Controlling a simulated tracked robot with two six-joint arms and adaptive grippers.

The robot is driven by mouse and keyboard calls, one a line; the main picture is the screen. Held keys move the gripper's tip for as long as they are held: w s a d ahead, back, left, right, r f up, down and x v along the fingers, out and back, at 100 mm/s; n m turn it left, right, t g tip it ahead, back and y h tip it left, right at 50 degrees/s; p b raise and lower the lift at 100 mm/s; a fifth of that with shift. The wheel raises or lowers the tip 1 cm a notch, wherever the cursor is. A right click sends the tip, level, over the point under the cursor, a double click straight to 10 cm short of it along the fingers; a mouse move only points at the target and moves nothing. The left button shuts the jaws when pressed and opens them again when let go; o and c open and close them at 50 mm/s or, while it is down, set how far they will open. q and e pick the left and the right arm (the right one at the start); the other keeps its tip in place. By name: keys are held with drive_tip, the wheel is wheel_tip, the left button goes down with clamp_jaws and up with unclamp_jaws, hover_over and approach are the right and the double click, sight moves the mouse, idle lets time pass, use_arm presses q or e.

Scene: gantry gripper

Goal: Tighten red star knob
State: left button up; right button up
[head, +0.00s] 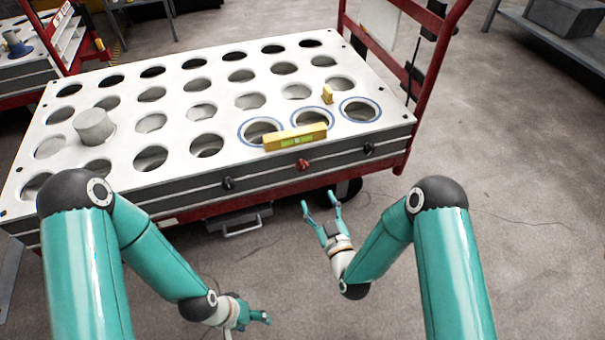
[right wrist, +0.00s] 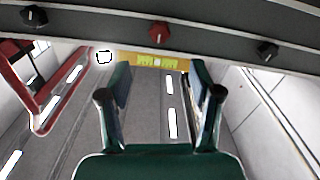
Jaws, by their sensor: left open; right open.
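The red star knob (head: 303,164) sits on the front side of the cart's white-topped table, between two black knobs (head: 228,183) (head: 369,149). In the right wrist view the red knob (right wrist: 159,32) is near the top centre, beyond the fingers. My right gripper (head: 318,200) is open and empty, in front of and below the red knob, apart from it. Its two fingers (right wrist: 158,68) stand wide apart in the right wrist view. My left gripper (head: 262,318) is low near the bottom of the head view, open, touching nothing visible.
A yellow level (head: 295,137) lies on the table's front edge above the red knob. A small yellow piece (head: 327,94) stands behind it. A grey cylinder (head: 94,127) stands at the left of the holed top (head: 215,68). A red handle frame (head: 429,90) rises at the right end. Floor in front is clear.

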sight(303, 170)
drive_tip(key=b+x, duration=0.3)
drive_tip(key=x, duration=0.7)
drive_tip(key=shift+w+f, duration=0.1)
drive_tip(key=shift+f, duration=0.05)
drive_tip(key=shift+x, duration=0.85)
drive_tip(key=c, duration=1)
drive_tip(key=shift+a, duration=0.5)
drive_tip(key=shift+c, duration=0.7)
drive_tip(key=shift+d, duration=0.25)
drive_tip(key=shift+d+m, duration=0.1)
drive_tip(key=shift+m, duration=0.2)
